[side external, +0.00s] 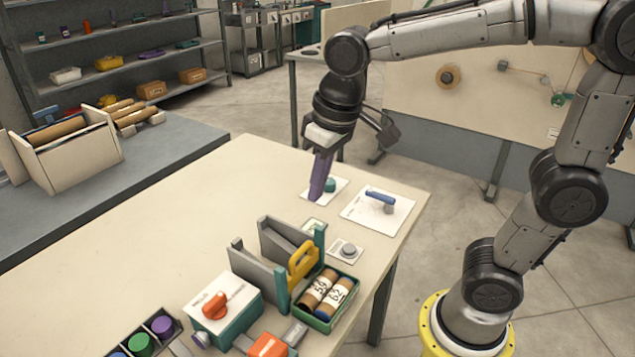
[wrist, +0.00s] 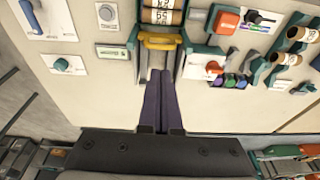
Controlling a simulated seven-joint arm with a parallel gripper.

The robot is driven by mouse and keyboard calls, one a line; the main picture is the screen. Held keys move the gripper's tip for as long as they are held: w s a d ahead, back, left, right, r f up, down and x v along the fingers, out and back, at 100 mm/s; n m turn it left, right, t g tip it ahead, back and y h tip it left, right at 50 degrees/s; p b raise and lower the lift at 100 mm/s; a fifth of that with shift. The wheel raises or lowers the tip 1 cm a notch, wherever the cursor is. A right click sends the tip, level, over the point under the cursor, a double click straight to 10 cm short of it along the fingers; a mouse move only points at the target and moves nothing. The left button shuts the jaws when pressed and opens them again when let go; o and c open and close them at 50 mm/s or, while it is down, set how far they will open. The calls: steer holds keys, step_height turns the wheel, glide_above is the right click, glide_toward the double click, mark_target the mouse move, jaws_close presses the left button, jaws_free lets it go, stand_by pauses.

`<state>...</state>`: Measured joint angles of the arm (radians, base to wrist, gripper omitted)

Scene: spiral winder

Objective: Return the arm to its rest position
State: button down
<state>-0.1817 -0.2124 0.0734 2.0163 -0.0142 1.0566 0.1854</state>
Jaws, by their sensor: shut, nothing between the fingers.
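My gripper (side external: 316,192) hangs over the back part of the cream worktable (side external: 160,220) in the side external view, its purple fingers pointing down. In that view it overlaps a white plate with a teal knob (side external: 330,185); I cannot tell its exact height above the table. In the wrist view my gripper (wrist: 158,75) shows its two fingers side by side, shut and with nothing between them. The fingertips appear just below the yellow handle (wrist: 160,41) in that picture, with no contact evident. The yellow handle (side external: 303,260) stands apart from the fingers in the side external view.
A blue lever on a white plate (side external: 378,206) lies right of the fingers. Grey uprights (side external: 254,272), a green tray of labelled rolls (side external: 346,318) and a red-knobbed box (side external: 221,310) crowd the table's front. The table's left side is clear.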

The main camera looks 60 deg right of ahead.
steer(key=s+d+f+t, duration=0.1)
steer(key=s+d, duration=0.1)
steer(key=s, duration=0.4)
steer(key=s+d+f+t, duration=0.1)
steer(key=s+d+t, duration=0.1)
steer(key=s, duration=0.4)
steer(key=shift+s+d, duration=0.35)
steer(key=shift+d, duration=0.2)
